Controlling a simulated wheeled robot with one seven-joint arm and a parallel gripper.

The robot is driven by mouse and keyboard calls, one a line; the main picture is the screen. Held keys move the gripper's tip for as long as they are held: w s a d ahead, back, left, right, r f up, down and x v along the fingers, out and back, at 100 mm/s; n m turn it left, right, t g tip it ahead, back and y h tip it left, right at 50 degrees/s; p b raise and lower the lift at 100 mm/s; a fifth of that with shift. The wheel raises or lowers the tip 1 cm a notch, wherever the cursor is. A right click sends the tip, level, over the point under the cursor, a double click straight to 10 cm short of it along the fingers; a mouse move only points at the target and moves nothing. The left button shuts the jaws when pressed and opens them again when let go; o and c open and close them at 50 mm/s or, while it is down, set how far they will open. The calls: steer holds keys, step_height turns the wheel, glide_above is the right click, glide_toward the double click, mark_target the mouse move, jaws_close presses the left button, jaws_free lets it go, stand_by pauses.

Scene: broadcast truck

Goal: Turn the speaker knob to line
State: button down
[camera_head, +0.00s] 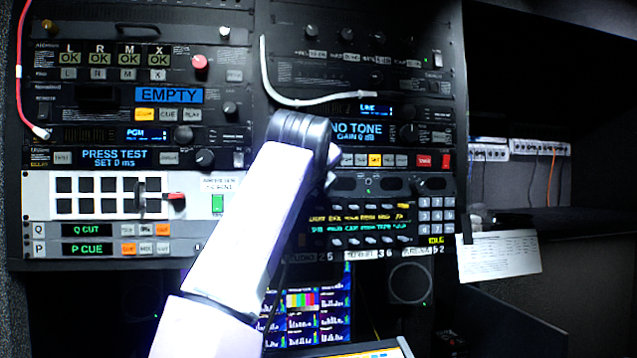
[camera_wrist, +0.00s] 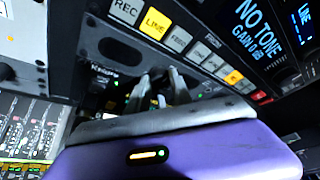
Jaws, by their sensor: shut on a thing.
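My gripper (camera_wrist: 160,88) is at the rack panel just below the row of lit buttons. A small blue display (camera_head: 377,110) above reads LINE. A yellow-lit LINE button (camera_wrist: 155,22) shows in the wrist view.
Dark oval speaker openings (camera_wrist: 120,53) are close to the fingers. Several buttons and a keypad (camera_head: 436,215) lie right of and below my gripper. A white cable (camera_head: 300,101) hangs above the wrist. Monitors (camera_head: 305,320) stand below the rack.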

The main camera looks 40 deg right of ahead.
steer(key=shift+s+d+m+t+y, duration=0.15)
steer(key=shift+m+y, duration=0.55)
steer(key=shift+m, duration=0.45)
steer(key=shift+w+d+m+t+y, duration=0.15)
steer(key=shift+m+y, duration=0.55)
steer(key=shift+m, duration=0.45)
steer(key=shift+s+f, duration=0.1)
steer(key=c, duration=1.1)
jaws_free()
steer(key=shift+c, duration=0.2)
steer(key=shift+a, duration=0.1)
steer(key=b+v, duration=0.2)
steer(key=v, duration=0.6)
steer(key=shift+b, duration=0.3)
